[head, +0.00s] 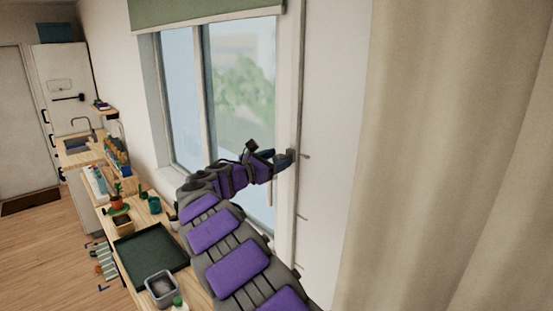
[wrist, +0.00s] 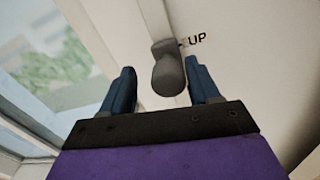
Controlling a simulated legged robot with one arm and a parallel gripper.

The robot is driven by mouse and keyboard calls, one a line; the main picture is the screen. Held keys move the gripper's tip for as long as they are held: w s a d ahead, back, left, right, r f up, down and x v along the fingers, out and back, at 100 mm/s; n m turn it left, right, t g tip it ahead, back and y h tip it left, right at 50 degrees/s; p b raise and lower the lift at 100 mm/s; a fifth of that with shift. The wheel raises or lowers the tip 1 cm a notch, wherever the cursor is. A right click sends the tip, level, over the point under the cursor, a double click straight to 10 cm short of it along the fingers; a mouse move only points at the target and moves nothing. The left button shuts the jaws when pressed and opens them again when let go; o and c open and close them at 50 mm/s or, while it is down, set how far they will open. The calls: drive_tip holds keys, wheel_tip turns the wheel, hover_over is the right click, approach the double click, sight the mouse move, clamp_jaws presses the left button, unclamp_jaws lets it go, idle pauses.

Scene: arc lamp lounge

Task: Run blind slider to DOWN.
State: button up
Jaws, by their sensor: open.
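The grey blind slider (wrist: 168,76) sits on a pale vertical rail beside the window. Its knob is level with the printed UP label (wrist: 197,40) in the wrist view. My gripper (wrist: 160,66) is open, with one blue finger on each side of the knob. I cannot tell whether either finger touches it. In the head view my gripper (head: 275,159) reaches the slider (head: 288,156) at the window's right edge. The green blind (head: 205,13) is rolled up at the top of the window. No DOWN label is readable.
Below the slider, the rail (head: 286,225) runs down the wall with small tick marks beside it. A beige curtain (head: 450,150) hangs to the right. A wooden counter with a dark tray (head: 150,252), a grey container (head: 162,288) and plants lies at lower left.

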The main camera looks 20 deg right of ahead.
sight(285, 155)
drive_tip(key=shift+d, duration=1.55)
drive_tip(key=shift+c, duration=1.3)
drive_tip(key=shift+a, duration=0.6)
drive_tip(key=c, duration=0.3)
clamp_jaws()
